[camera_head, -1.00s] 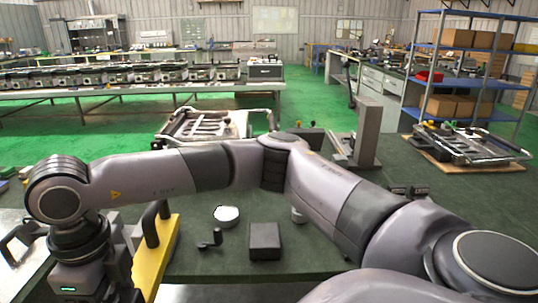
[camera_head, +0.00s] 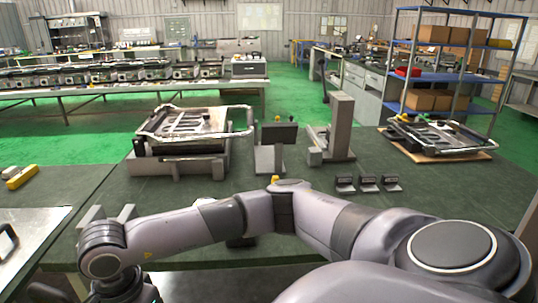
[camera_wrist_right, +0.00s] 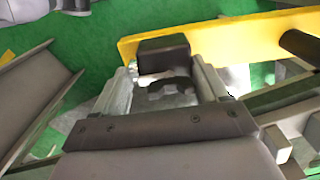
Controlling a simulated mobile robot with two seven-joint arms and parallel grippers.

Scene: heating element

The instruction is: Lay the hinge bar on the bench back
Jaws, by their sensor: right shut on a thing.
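In the right wrist view, a long yellow bar with black fittings (camera_wrist_right: 225,38) runs across the top; I take it for the hinge bar. My right gripper (camera_wrist_right: 165,72) is shut on its black block-like fitting, which sits between the fingertips. The bar's right end is cut off by the frame. In the head view my right arm reaches across to the lower left; its gripper and the bar are out of sight there. The dark green bench top (camera_head: 440,200) spreads in front of me. My left gripper is not in view.
A metal frame fixture (camera_head: 190,130) stands on the bench at left centre. A grey upright stand (camera_head: 342,120) and several small dark brackets (camera_head: 368,184) are to its right. Another frame (camera_head: 435,140) lies on a board at right. The bench's right middle is clear.

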